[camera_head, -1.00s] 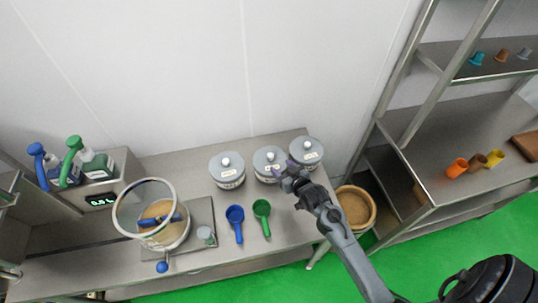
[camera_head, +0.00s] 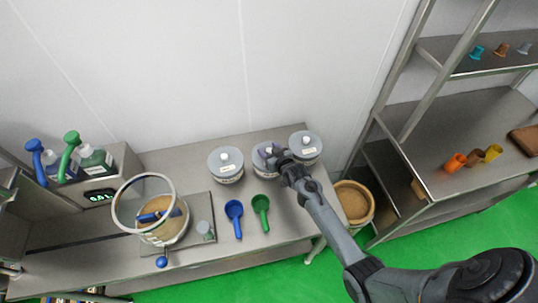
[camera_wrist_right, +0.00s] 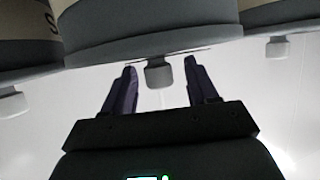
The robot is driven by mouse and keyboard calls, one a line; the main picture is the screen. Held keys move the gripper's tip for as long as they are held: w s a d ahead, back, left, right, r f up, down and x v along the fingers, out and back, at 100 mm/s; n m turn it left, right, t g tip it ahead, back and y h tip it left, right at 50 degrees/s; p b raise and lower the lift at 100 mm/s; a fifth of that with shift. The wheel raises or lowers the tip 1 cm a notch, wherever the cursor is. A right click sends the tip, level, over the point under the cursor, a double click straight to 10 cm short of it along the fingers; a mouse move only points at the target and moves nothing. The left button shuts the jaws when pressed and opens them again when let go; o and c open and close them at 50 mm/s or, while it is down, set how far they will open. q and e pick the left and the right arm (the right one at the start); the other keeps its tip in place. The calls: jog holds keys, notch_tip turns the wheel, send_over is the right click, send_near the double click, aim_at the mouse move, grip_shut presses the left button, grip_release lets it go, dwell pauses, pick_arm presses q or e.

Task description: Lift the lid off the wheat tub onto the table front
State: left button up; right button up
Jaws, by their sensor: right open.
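Three round tubs with grey lids and pale knobs stand along the back of the table: the left tub (camera_head: 226,177), the middle tub (camera_head: 260,173) and the right tub (camera_head: 306,151). Their labels are too small to read, so I cannot tell which holds wheat. My right gripper (camera_head: 271,154) is open at the middle tub's lid (camera_head: 259,159) and partly covers it. In the right wrist view, the lid's knob (camera_wrist_right: 158,74) lies between the two spread fingers of my right gripper (camera_wrist_right: 161,78), with gaps on both sides. My left gripper is not in view.
A blue scoop (camera_head: 234,211) and a green scoop (camera_head: 261,204) lie in front of the tubs. The table front (camera_head: 285,229) to the right of the scoops is bare.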

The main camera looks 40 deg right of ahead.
jog(key=shift+w+f, duration=0.1)
jog(key=shift+w, duration=0.05)
jog(key=shift+c, duration=0.5)
jog(key=c, duration=0.9)
grip_shut()
jog(key=shift+r, duration=0.2)
